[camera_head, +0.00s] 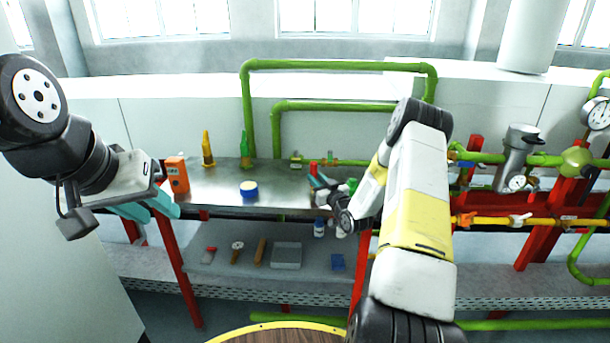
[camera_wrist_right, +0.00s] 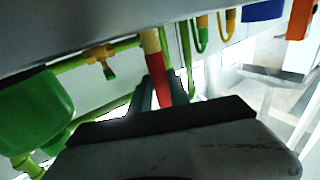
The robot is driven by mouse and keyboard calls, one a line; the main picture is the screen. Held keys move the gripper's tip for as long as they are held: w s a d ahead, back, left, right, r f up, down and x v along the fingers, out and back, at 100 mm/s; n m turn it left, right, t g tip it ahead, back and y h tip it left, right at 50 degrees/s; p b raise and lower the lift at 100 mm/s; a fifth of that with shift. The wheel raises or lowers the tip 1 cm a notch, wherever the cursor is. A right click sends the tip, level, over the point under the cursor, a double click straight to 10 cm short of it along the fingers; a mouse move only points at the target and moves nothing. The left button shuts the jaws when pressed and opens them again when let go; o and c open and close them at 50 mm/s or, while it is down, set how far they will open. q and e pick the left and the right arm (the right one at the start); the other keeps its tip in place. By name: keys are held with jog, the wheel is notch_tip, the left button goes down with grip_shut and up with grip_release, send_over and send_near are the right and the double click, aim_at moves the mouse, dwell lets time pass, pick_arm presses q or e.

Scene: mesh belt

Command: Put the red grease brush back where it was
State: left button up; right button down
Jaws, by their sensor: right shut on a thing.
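My right gripper (camera_head: 318,180) is over the right end of the steel bench top. It is shut on a red thing, which I take for the red grease brush (camera_head: 313,168). In the right wrist view the red brush (camera_wrist_right: 163,65), with a pale yellowish part, stands between the teal fingers (camera_wrist_right: 154,90). Its far end runs out of clear sight. I cannot tell whether it touches the bench. My left gripper (camera_head: 150,207) hangs at the left, in front of the bench, with its teal fingers looking apart and empty.
A lower shelf (camera_head: 225,262) holds small tools and a grey tray (camera_head: 287,256). Green pipes (camera_head: 340,64) rise behind.

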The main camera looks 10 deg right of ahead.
jog(key=shift+f, duration=0.1)
jog(key=c, duration=1.2)
grip_release()
jog(key=shift+c, duration=0.2)
